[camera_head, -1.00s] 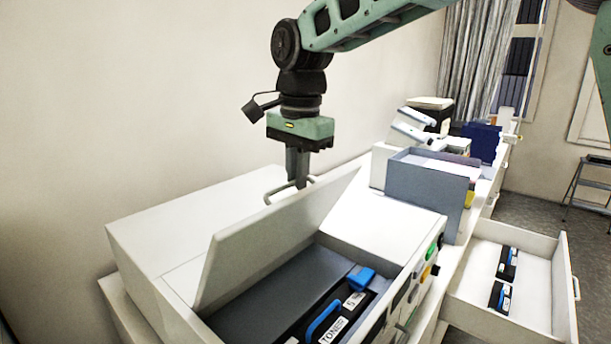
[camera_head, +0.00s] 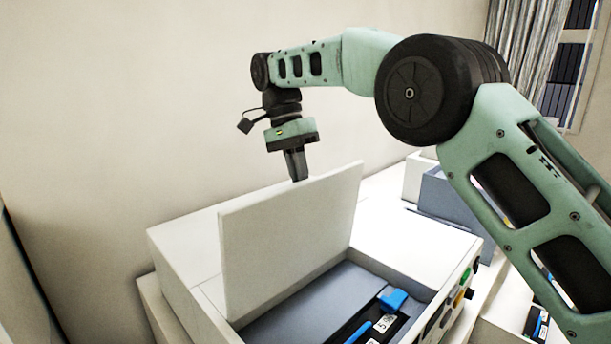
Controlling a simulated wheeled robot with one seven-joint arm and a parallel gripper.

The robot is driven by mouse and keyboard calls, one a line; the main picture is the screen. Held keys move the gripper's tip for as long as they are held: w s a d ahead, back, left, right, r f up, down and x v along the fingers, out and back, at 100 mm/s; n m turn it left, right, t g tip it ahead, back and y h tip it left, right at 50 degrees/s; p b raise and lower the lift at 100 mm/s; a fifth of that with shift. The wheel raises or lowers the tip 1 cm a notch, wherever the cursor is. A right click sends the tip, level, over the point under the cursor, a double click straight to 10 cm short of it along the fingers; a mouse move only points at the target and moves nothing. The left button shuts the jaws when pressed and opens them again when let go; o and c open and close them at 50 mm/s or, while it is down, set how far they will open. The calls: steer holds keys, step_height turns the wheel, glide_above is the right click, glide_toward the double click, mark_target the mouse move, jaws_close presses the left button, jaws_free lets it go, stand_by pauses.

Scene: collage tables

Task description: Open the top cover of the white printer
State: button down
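The white printer (camera_head: 415,243) stands on a white surface. Its top cover (camera_head: 290,235) is raised to nearly upright, and the inside shows. A black cartridge with a blue handle (camera_head: 392,299) lies in the grey bay. My gripper (camera_head: 299,180) points down at the top edge of the cover, on its far side. The cover hides the fingertips and its handle, so I cannot tell whether the fingers touch or hold anything.
My arm crosses the right side of the view. Behind it are a grey-blue box (camera_head: 448,198) and part of a drawer with a cartridge (camera_head: 537,322). The wall (camera_head: 110,110) stands behind the printer.

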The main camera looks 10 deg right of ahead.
steer(key=shift+w+a+f, duration=0.15)
steer(key=shift+a+f, duration=0.1)
steer(key=shift+f, duration=0.3)
steer(key=c, duration=1.5)
jaws_free()
steer(key=shift+w, duration=0.15)
steer(key=shift+r, duration=0.2)
steer(key=shift+d+r, duration=0.1)
